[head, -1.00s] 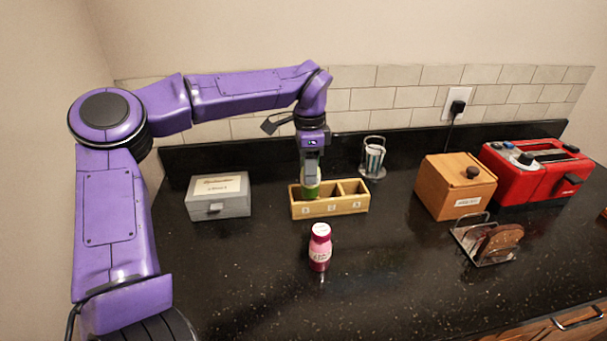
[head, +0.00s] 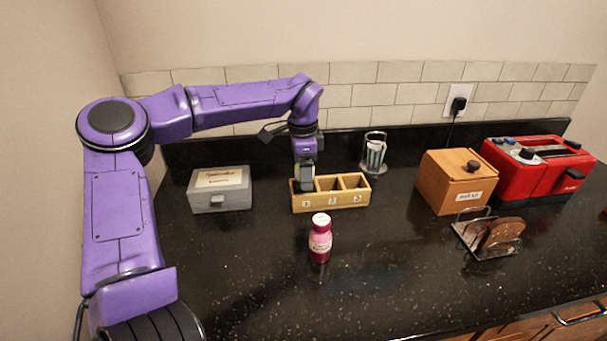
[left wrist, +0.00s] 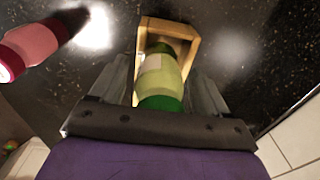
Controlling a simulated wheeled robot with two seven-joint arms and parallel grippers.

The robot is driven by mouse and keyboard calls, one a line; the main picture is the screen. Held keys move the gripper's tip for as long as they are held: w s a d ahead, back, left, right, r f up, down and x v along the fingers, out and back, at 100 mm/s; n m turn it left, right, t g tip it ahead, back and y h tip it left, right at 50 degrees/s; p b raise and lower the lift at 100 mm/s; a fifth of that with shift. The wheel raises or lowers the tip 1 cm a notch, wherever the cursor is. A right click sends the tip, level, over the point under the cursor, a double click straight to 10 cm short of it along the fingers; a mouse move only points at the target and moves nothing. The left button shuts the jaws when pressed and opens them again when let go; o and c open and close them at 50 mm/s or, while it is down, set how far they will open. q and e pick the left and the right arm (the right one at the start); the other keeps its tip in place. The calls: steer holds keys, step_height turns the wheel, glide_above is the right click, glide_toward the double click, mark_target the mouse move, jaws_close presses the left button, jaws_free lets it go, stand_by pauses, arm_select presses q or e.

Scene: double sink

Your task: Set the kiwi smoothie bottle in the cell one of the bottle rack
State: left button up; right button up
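The kiwi smoothie bottle (left wrist: 160,78), pale green with a darker green cap, shows in the left wrist view between the two fingers of my left gripper (left wrist: 160,92). The fingers lie against its sides, and its lower end is within the end cell's wooden walls. Whether it touches the cell floor is hidden. The bottle rack (head: 340,202) is a light wooden box with three cells in a row and small number labels. In the head view my left gripper (head: 305,187) points down over the leftmost cell and hides the bottle. My right gripper is out of view.
A pink bottle (head: 320,240) stands in front of the rack. A grey box (head: 220,190) is to the left, a metal holder with a cup (head: 375,155) behind right. A wooden box (head: 455,183), red toaster (head: 535,168) and toast rack (head: 487,238) are further right. Front counter is clear.

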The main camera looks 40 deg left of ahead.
arm_select(q)
steer(key=shift+w+a+r+g+b, duration=0.2)
steer(key=shift+a+r, duration=0.15)
steer(key=shift+r, duration=0.3)
steer(key=shift+w+a+r+g+b, duration=0.1)
steer(key=shift+a+r+b, duration=0.15)
steer(key=shift+r, duration=0.4)
steer(key=r, duration=0.7)
steer(key=shift+s+d+r, duration=0.1)
steer(key=shift+s+d, duration=0.15)
steer(key=shift+d, duration=0.15)
steer(key=shift+w+a, duration=0.15)
steer(key=shift+a, duration=0.15)
